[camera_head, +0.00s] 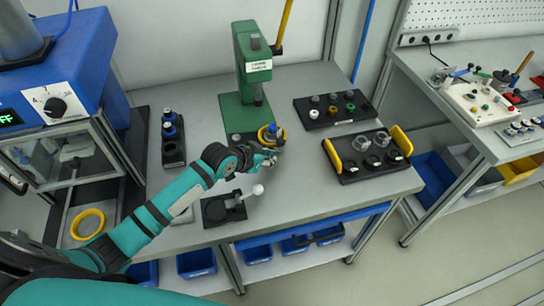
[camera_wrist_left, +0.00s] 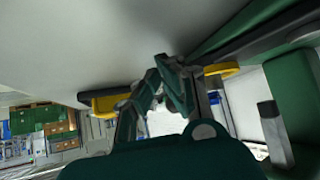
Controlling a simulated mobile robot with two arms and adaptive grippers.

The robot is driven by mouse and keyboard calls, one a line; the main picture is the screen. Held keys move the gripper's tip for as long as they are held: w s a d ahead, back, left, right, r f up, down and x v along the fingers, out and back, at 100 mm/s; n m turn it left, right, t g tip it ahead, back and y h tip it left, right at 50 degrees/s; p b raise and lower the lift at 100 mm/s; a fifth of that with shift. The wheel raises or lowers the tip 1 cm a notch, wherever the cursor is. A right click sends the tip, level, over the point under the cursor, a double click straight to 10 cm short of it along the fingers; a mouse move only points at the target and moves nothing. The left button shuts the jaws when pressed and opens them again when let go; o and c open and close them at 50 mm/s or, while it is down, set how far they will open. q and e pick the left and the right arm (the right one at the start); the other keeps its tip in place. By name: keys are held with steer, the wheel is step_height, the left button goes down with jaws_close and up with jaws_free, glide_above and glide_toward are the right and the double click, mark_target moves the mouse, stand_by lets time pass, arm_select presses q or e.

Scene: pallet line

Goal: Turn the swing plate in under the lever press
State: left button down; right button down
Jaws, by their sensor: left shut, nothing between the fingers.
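The green lever press (camera_head: 250,70) stands at the back of the bench, with its yellow lever (camera_head: 284,25) raised. The swing plate (camera_head: 240,138) shows as a dark strip at the foot of the press. A yellow ring with a blue-topped part (camera_head: 271,132) sits at its right end, out to the right of the ram (camera_head: 258,95). My left gripper (camera_head: 268,160) is shut and empty, just in front of the yellow ring; I cannot tell if they touch. In the left wrist view, the shut fingers (camera_wrist_left: 172,92) are near a yellow edge (camera_wrist_left: 222,69), with the ram (camera_wrist_left: 275,130) to the right.
A black tray with yellow handles (camera_head: 345,167) and a dark rack of small parts (camera_head: 318,112) stand to the right. A narrow rack with blue-topped parts (camera_head: 172,150) is on the left. A black fixture with a white-knobbed lever (camera_head: 226,208) lies near the front edge.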

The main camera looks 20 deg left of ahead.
mark_target(279, 148)
arm_select(q)
steer(key=shift+x, duration=1)
steer(key=shift+w+r, duration=0.1)
steer(key=w+n, duration=0.1)
steer(key=w+n+y+p, duration=0.1)
steer(key=w, duration=0.1)
steer(key=w+y+p, duration=0.1)
steer(key=shift+w+d+n+t, duration=0.15)
steer(key=shift+d+n+t, duration=0.15)
steer(key=shift+n+t, duration=0.1)
steer(key=shift+w, duration=0.35)
